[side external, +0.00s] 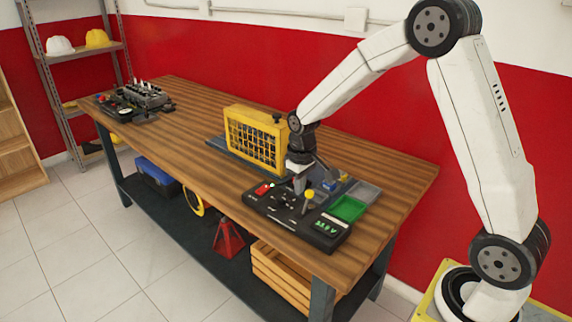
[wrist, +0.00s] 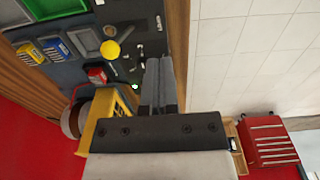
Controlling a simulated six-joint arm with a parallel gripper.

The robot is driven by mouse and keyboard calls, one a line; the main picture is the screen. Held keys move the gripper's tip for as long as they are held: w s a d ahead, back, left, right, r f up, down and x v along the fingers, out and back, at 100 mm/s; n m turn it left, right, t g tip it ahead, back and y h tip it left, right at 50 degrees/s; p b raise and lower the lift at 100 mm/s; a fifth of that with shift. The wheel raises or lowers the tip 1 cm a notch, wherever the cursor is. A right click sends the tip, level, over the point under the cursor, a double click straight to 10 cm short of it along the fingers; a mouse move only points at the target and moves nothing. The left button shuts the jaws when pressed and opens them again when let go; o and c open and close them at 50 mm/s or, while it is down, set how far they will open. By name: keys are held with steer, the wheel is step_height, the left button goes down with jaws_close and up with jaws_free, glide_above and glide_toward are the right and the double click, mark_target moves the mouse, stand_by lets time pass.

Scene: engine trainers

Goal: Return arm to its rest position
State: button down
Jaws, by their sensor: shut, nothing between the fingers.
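My gripper (side external: 299,182) points down just above the black control panel (side external: 325,240) at the near right part of the wooden table (side external: 205,142). In the wrist view its two grey fingers (wrist: 158,62) lie side by side, shut, with nothing between them. A yellow knob (side external: 309,194) stands on the panel close to the fingers; it also shows in the wrist view (wrist: 111,49). I cannot tell whether the fingertips touch the panel. My white arm arches over the table from the right.
A green tray (side external: 348,208) and a grey tray (side external: 362,191) lie to the right. An engine block (side external: 142,95) sits at the far left. The middle left of the table is clear.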

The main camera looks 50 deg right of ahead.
steer(key=s+a+t, duration=0.1)
steer(key=s+a, duration=0.2)
steer(key=s, duration=0.4)
steer(key=s+a+t, duration=0.1)
steer(key=s+a, duration=0.3)
steer(key=s, duration=0.4)
steer(key=shift+s+r, duration=0.25)
steer(key=shift+r, duration=0.2)
steer(key=c, duration=1.3)
jaws_free()
steer(key=shift+a, duration=0.1)
